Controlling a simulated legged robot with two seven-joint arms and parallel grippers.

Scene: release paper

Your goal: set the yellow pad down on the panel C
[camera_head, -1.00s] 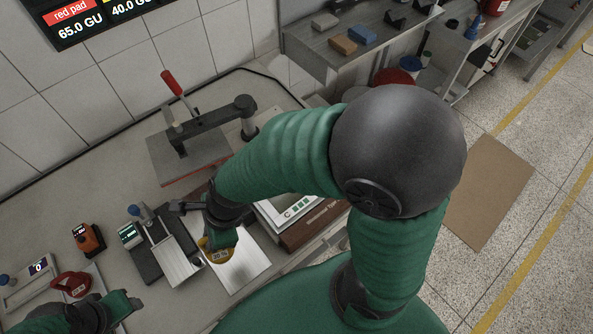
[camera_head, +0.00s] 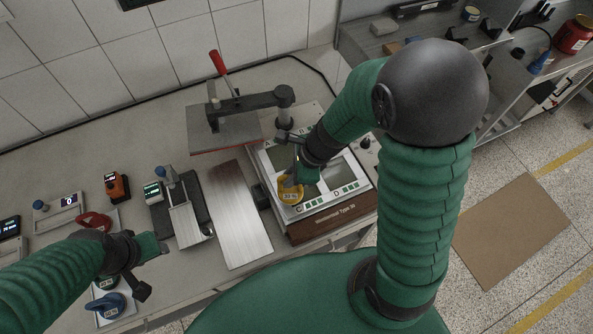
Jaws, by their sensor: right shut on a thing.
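The yellow pad (camera_head: 290,193) is in my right gripper (camera_head: 296,177), which is shut on it. It is over the front-left part of the panelled device (camera_head: 334,206), by the letter C. The panel C (camera_head: 312,198) is mostly hidden by the pad and gripper. I cannot tell whether the pad touches the panel. My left gripper (camera_head: 152,247) is apart at the lower left, over the bench, with nothing seen in it; its jaw opening is not clear.
A bare metal plate (camera_head: 238,215) lies left of the device. A press with a red lever (camera_head: 218,64) stands behind. Small instruments line the bench.

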